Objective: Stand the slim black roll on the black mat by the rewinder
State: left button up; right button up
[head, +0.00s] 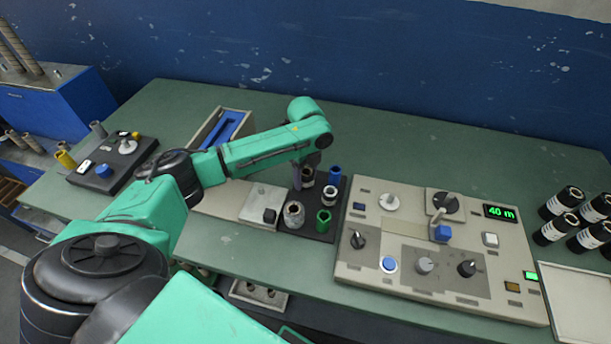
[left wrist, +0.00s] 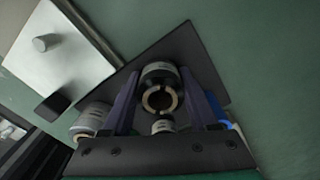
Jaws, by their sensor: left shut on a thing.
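The black mat (head: 301,230) lies left of the beige control panel and bears several short rolls. My left gripper (head: 302,179) is over its back left part, pointing down. It is shut on a slim black roll (head: 308,174) with a pale band. In the left wrist view the roll (left wrist: 160,72) sits upright between the two fingers (left wrist: 160,90), its brown ring-shaped core facing the camera. I cannot tell whether its base touches the mat. My right gripper is not in view.
On the mat stand a grey roll (head: 293,215), a green roll (head: 323,220), a blue roll (head: 335,175) and another dark roll (head: 330,195), all close to the gripper. A pale plate (head: 262,201) lies left; the control panel (head: 420,262) lies right.

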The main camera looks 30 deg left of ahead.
aim_at(306, 173)
pick_arm(q)
jog(key=shift+f, duration=0.1)
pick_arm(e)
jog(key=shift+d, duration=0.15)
pick_arm(q)
jog(key=o, duration=1.3)
jog(key=shift+o, duration=0.4)
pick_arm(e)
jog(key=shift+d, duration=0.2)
pick_arm(q)
notch_tip(306, 173, up, 12)
jog(key=shift+b, duration=0.35)
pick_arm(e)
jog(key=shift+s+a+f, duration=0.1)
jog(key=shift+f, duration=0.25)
